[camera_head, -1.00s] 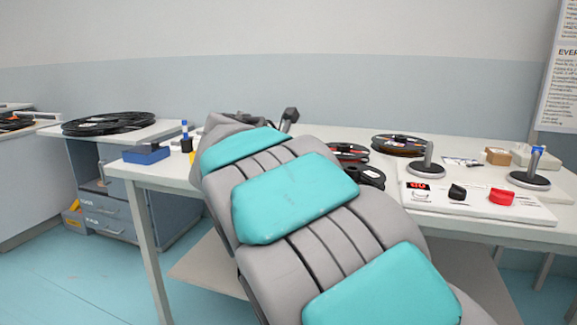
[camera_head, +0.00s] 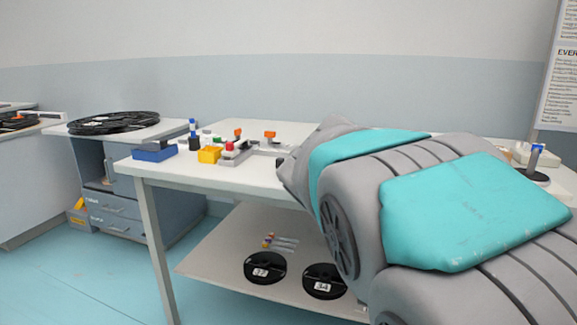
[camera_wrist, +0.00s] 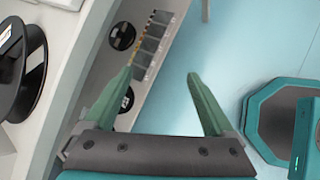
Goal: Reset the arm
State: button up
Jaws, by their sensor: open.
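My gripper (camera_wrist: 162,84) shows in the wrist view with its two green fingers apart and nothing between them. It points down past the table edge, over the lower shelf and the blue floor. In the head view my grey and teal arm crosses the right half of the table (camera_head: 225,180), and the gripper itself is hidden behind it.
A blue box (camera_head: 154,152), a yellow box (camera_head: 209,155) and small parts stand on the table's left end. Two black reels (camera_head: 265,267) (camera_head: 323,281) lie on the lower shelf (camera_head: 222,255). A large reel (camera_head: 113,122) lies on the left cabinet.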

jog(key=s+a+f+m+g+y, duration=0.1)
jog(key=s+f+m, duration=0.4)
jog(key=s, duration=0.5)
jog(key=s+a+f+m+g+y, duration=0.1)
jog(key=s+f+m+g+y, duration=0.2)
jog(key=s, duration=0.7)
jog(key=s+a+f+m+g+y, duration=0.2)
jog(key=s+f+m+y, duration=0.1)
jog(key=s+f+m, duration=0.4)
jog(key=s+m, duration=0.1)
jog(key=s, duration=0.2)
jog(key=shift+m, duration=0.3)
jog(key=shift+f, duration=0.1)
